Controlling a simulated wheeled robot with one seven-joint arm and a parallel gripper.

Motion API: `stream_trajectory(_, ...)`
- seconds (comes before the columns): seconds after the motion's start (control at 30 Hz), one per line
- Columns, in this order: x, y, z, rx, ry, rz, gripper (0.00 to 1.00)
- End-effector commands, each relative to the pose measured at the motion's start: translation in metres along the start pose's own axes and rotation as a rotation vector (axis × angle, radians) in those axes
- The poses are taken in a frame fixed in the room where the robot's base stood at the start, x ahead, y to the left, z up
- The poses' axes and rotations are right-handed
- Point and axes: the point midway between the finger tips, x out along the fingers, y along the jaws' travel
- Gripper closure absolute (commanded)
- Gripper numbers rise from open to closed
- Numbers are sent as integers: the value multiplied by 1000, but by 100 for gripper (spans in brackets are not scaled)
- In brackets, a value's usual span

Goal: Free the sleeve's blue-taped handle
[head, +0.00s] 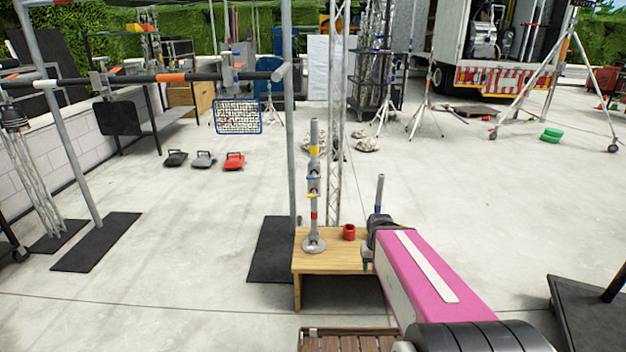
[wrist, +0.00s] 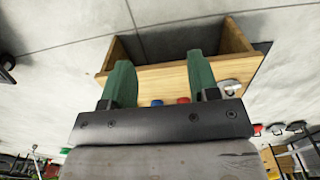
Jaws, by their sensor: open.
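An upright grey post (head: 314,165) stands on a round base on the small wooden bench (head: 335,262). Yellow, blue and red bands mark it, and small side parts stick out around its middle; the blue patch (head: 310,178) is among them. Sleeve and handle are too small to tell apart clearly. A red ring or cup (head: 349,232) sits right of the post. My gripper (head: 368,254) is right of the bench top, apart from the post. In the wrist view my gripper (wrist: 162,80) has its two green fingers spread, with nothing between them; the bench (wrist: 160,77) lies beyond.
A short grey rod (head: 380,188) rises by my gripper; its foot is hidden. A tall frame upright (head: 290,130) stands behind the bench on a black mat (head: 268,255). A slatted wooden surface (head: 350,342) is in front. Open concrete lies left and right.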

Motion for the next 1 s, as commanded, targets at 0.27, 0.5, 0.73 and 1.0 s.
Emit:
stream_trajectory(0.27,-2,-35,-39,226,158,-106,9)
stream_trajectory(0.5,-24,-101,-110,725,391,-429,9)
stream_trajectory(0.73,-64,-156,-166,1240,476,-867,9)
stream_trajectory(1.0,-118,-196,-210,1805,359,-1485,9)
